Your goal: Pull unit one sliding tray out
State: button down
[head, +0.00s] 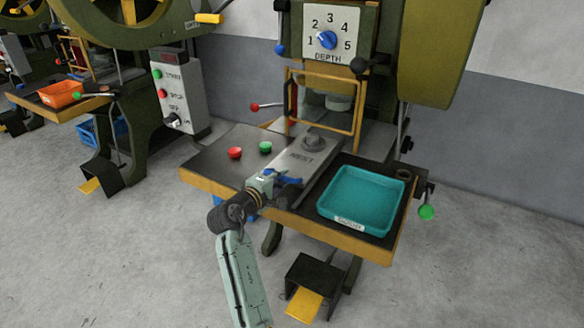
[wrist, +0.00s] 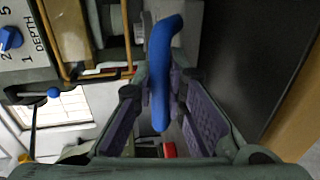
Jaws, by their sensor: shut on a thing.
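The sliding tray (head: 322,162) is a long grey metal slab with lettering and a round metal boss on top. It lies on the work table of the nearest machine and runs back under a yellow guard frame. A blue handle (head: 285,178) is at its front end. My gripper (head: 277,183) is at that end, over the table's front edge, shut on the handle. In the wrist view the blue handle (wrist: 161,75) lies lengthwise between my two purple-padded fingers. The handle's joint to the tray is partly hidden by the gripper.
A teal bin (head: 360,200) sits on the table right of the sliding tray. Red (head: 235,153) and green (head: 265,147) buttons lie to its left. The yellow guard frame (head: 345,130) stands behind. A pedal (head: 304,304) is on the floor in front; the floor left of my arm is clear.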

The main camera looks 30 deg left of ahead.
jog(key=f+p+v, duration=0.1)
jog(key=v, duration=0.7)
jog(key=shift+s+f, duration=0.2)
jog(key=shift+f, duration=0.2)
jog(key=c, duration=1.6)
grip_release()
jog(key=v, duration=1.2)
jog(key=shift+r, duration=0.1)
